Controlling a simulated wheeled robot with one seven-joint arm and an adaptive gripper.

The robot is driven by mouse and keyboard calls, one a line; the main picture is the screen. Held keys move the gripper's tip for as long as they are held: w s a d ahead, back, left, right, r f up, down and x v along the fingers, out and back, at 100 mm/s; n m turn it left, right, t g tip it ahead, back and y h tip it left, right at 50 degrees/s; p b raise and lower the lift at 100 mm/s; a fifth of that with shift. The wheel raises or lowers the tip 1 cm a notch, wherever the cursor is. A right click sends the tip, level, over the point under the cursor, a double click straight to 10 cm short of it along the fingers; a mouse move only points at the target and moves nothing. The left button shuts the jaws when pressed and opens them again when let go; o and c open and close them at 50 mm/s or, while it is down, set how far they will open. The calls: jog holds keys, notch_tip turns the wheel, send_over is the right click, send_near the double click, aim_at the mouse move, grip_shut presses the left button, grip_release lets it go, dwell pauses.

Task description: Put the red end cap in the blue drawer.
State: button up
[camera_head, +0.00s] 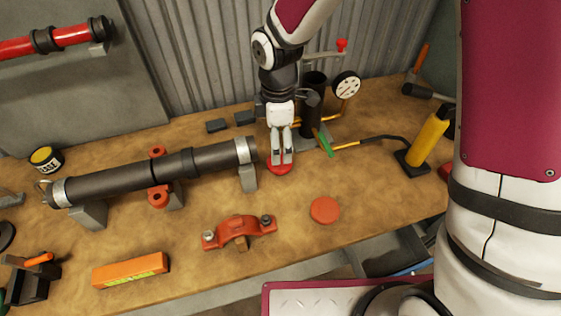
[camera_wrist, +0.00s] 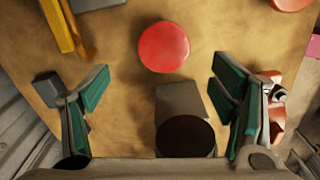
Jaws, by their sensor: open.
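A red round cap (camera_head: 279,169) lies flat on the bench beyond the right end of the dark pipe. My gripper (camera_head: 282,160) points down over it and partly hides it in the head view. In the wrist view the red cap (camera_wrist: 163,47) lies ahead of the open, empty fingers (camera_wrist: 160,95), not between their tips. A second, more orange disc (camera_head: 324,210) lies nearer the bench's front edge; part of it shows at the wrist view's top right (camera_wrist: 291,3). A blue edge (camera_head: 412,269), apparently of the drawer, shows below the bench front; my body hides part.
The dark pipe (camera_head: 125,177) rests on grey supports left of my gripper; its end (camera_wrist: 186,137) shows near the fingers. A pump with a gauge (camera_head: 347,86) stands behind. An orange clamp (camera_head: 239,230) and orange box (camera_head: 130,270) lie in front. Bench right of the orange disc is clear.

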notch_tip(320, 180, down, 2)
jog(key=shift+f, duration=0.25)
jog(key=f, duration=0.2)
jog(key=f+p, duration=0.1)
jog(key=f, duration=0.1)
jog(key=shift+s+d, duration=0.2)
jog(key=shift+s, duration=0.15)
jog(key=shift+w+f, duration=0.1)
jog(key=shift+f, duration=0.5)
jog(key=shift+c, duration=0.6)
jog(key=c, duration=1.4)
